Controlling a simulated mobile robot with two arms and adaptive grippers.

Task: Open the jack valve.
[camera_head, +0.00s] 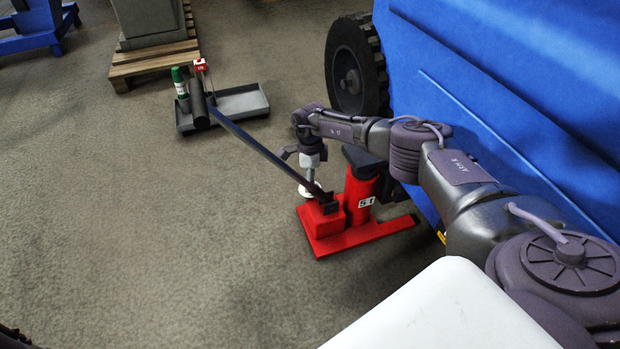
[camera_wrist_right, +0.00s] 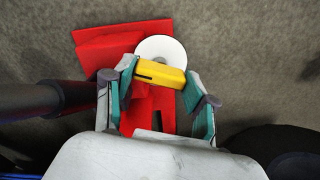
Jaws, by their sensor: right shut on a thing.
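The red jack (camera_head: 345,225) stands on the floor beside the blue vehicle, its long black lever (camera_head: 262,150) slanting up to the left. My right gripper (camera_head: 311,183) points down at the near-left part of the jack. In the right wrist view, the red base (camera_wrist_right: 104,52) fills the top left. There my right gripper (camera_wrist_right: 160,76) is shut on a yellow bar (camera_wrist_right: 161,73), which I take to be the valve handle. A white disc (camera_wrist_right: 164,46) lies just beyond the bar. The jack's black post (camera_head: 362,160) stands right of the gripper. My left gripper is not in view.
The blue vehicle (camera_head: 520,100) and its black wheel (camera_head: 353,65) stand close behind my right arm. A wooden pallet (camera_head: 150,62) is further back. The floor at left is clear.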

